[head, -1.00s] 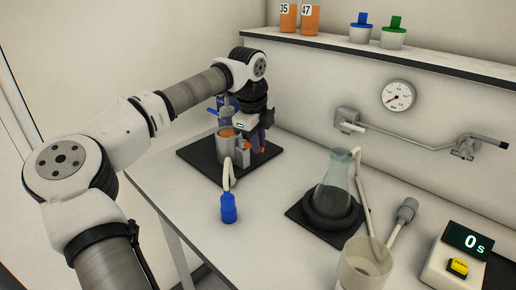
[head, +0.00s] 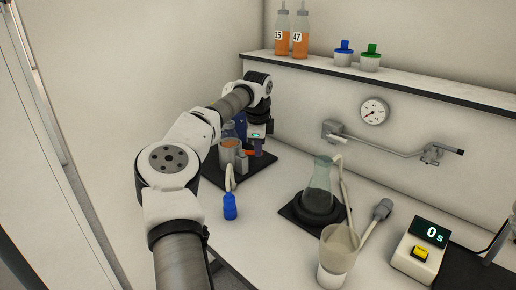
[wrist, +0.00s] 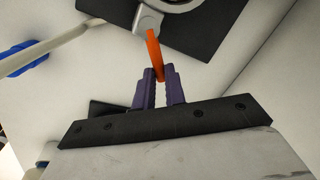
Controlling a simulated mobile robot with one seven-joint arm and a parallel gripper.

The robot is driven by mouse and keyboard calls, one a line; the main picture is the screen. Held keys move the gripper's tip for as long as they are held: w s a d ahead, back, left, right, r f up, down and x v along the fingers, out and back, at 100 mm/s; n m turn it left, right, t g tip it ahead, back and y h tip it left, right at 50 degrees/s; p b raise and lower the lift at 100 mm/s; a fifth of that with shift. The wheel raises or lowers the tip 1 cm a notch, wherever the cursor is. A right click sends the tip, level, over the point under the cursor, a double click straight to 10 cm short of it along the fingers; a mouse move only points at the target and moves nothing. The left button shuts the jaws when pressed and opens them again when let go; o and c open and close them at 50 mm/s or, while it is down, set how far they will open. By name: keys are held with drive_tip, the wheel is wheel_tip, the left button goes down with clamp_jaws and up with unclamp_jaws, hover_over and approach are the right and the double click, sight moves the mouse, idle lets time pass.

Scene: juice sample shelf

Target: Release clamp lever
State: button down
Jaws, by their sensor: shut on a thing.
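The orange clamp lever (wrist: 154,48) points out from a grey clamp (wrist: 147,20) in the wrist view. My gripper (wrist: 161,74) has its two purple fingers closed in on the lever's near end. The orange lever shows there only as a small patch (head: 249,153), partly hidden by the gripper.
A tube with a blue end (head: 230,206) lies in front of the plate. A flask (head: 321,178), a beaker (head: 338,258) and a timer (head: 420,250) stand to the right.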

drive_tip(key=shift+w+r+n, duration=0.1)
drive_tip(key=shift+w+n, duration=0.25)
drive_tip(key=shift+n, duration=0.35)
drive_tip(key=c, duration=1.5)
unclamp_jaws()
drive_tip(key=shift+o, duration=0.2)
wheel_tip(320, 180, up, 14)
drive_tip(key=s+b, duration=0.1)
drive_tip(key=s, duration=0.1)
drive_tip(key=shift+s+f, duration=0.25)
drive_tip(key=shift+s, duration=0.1)
